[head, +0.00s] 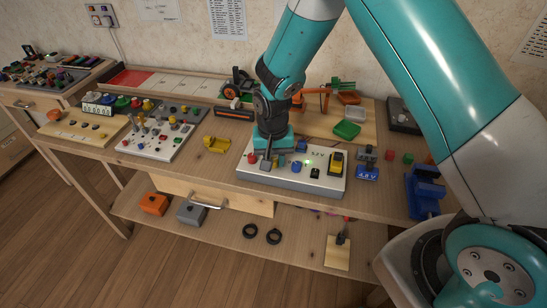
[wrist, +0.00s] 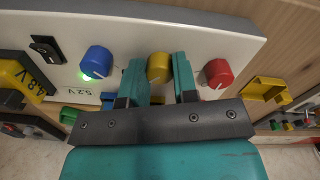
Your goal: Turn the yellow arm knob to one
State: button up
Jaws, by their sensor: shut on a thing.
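The yellow knob (wrist: 159,64) sits on a light grey panel (wrist: 215,40), between a blue knob (wrist: 97,62) and a red knob (wrist: 217,73). My gripper (wrist: 160,74) is shut on the yellow knob, with one teal finger on each side of it. In the head view, my gripper (head: 271,160) is down at the left half of the panel (head: 318,189) and hides the yellow knob. I cannot read the knob's pointer or any scale marks around it.
A green light glows by the blue knob. A black switch (wrist: 46,49) and a yellow meter (head: 336,163) are on the panel's other end. A yellow bracket (head: 216,144) and a grey control board (head: 155,138) lie to the left, a blue vise-like block (head: 425,190) to the right.

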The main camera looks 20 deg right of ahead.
jog(key=o, duration=0.9)
jog(key=shift+o, duration=0.2)
jog(key=shift+r, duration=0.1)
notch_tip(320, 180, up, 17)
jog(key=shift+a+r, duration=0.15)
jog(key=shift+w, duration=0.1)
jog(key=s+a+r+n+y, duration=0.1)
jog(key=s+r+n, duration=0.2)
jog(key=s, duration=0.5)
jog(key=s+a+r+n+y, duration=0.2)
jog(key=s+r+n, duration=0.1)
jog(key=s, duration=0.5)
jog(key=s+a+r+n+y, duration=0.1)
jog(key=s+r+n, duration=0.2)
jog(key=s, duration=0.6)
jog(key=shift+a+r+n+p, duration=0.15)
jog(key=shift+r+n+p, duration=0.2)
jog(key=shift+n, duration=0.65)
